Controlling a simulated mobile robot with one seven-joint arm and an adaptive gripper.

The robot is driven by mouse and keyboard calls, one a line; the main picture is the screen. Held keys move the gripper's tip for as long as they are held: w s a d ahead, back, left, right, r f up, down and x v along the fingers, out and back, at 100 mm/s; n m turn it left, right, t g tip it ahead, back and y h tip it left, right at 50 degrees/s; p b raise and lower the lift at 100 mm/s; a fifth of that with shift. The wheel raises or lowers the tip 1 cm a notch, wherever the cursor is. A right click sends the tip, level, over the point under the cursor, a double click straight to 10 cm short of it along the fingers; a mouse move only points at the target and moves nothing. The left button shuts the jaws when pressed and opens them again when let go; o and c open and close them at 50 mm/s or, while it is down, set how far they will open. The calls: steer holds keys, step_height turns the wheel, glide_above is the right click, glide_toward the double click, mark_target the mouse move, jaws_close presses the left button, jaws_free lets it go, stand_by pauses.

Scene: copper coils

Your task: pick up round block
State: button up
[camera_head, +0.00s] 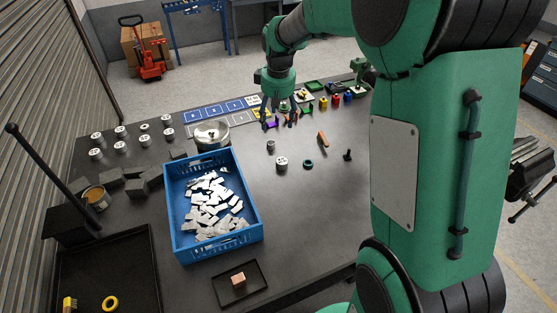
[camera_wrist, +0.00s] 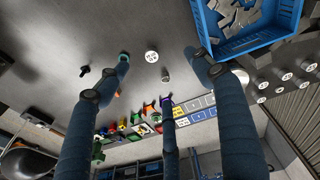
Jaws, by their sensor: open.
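I cannot tell for sure which thing is the round block. A short grey cylinder with a pale, marked top (camera_head: 281,163) stands on the dark table; it also shows in the wrist view (camera_wrist: 151,57). A smaller plain grey cylinder (camera_head: 271,146) stands just behind it and shows in the wrist view (camera_wrist: 165,75). My gripper (camera_head: 277,124) is open and empty, behind both cylinders in the head view. In the wrist view its blue-grey fingers (camera_wrist: 160,76) spread around the picture middle, with both cylinders seen between them, apart from the fingers.
A blue crate (camera_head: 254,220) of pale metal pieces stands left of the cylinders. A dark green ring (camera_head: 308,164), a wooden-handled tool (camera_head: 322,141) and a black part (camera_head: 347,155) lie to the right. Several small coloured bins line the back edge. The table's front right is clear.

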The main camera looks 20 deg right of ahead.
steer(key=w+d+f+g, duration=0.1)
steer(key=w+d+f, duration=0.3)
steer(key=w+f, duration=0.55)
steer(key=n, duration=0.1)
glide_above(282, 160)
step_height(282, 160, down, 13)
steer(key=shift+s+f+g, duration=0.2)
steer(key=shift+s+g, duration=0.05)
steer(key=shift+g, duration=0.15)
steer(key=shift+a, duration=0.1)
steer(key=shift+f+b, duration=0.5)
steer(key=shift+f, duration=3.75)
steer(key=shift+w+f+b, duration=0.15)
steer(key=shift+f+b, duration=0.35)
steer(key=shift+f, duration=2.1)
steer(key=shift+c, duration=0.3)
steer(key=c, duration=1.4)
